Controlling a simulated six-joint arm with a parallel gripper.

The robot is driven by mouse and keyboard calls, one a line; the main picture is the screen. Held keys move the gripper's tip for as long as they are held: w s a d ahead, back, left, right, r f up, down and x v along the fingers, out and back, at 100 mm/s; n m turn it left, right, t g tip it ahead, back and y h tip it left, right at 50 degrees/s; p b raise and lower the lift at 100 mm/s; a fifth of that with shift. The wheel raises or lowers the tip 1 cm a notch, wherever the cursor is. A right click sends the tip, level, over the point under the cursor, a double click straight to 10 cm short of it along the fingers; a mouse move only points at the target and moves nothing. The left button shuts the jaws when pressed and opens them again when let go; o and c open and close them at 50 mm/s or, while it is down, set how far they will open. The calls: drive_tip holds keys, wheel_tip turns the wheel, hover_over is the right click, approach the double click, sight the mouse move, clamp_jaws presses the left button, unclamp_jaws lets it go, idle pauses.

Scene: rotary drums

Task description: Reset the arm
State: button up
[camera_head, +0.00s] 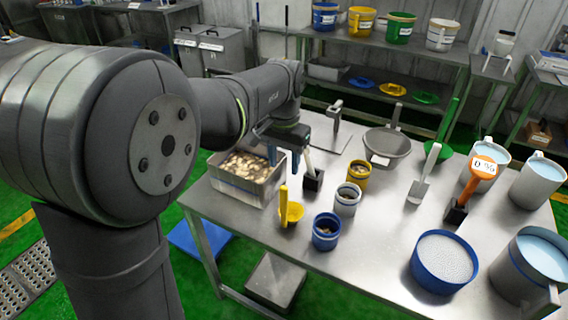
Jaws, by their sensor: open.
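My arm reaches in from the left, with its large grey joint close to the camera. My gripper (289,152) points down over the back left part of the steel table (382,250). Its blue fingers are apart, and I see nothing held between them. It is near the right end of a metal bin (236,187) filled with pale pieces. A white-handled tool (307,162) in a black holder (313,181) stands just right of the gripper; whether they touch is unclear.
Yellow (358,175), white (347,200) and blue (326,232) cups stand mid-table beside a yellow scoop (290,211). A blue-rimmed sieve (443,262), an orange-handled tool (477,175) and large jugs (537,182) occupy the right. A grey pan (387,143) lies behind.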

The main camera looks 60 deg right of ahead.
sight(284, 186)
drive_tip(key=shift+f, duration=0.15)
wheel_tip(284, 186, down, 12)
drive_tip(key=shift+f, duration=0.1)
drive_tip(key=shift+r, duration=2.05)
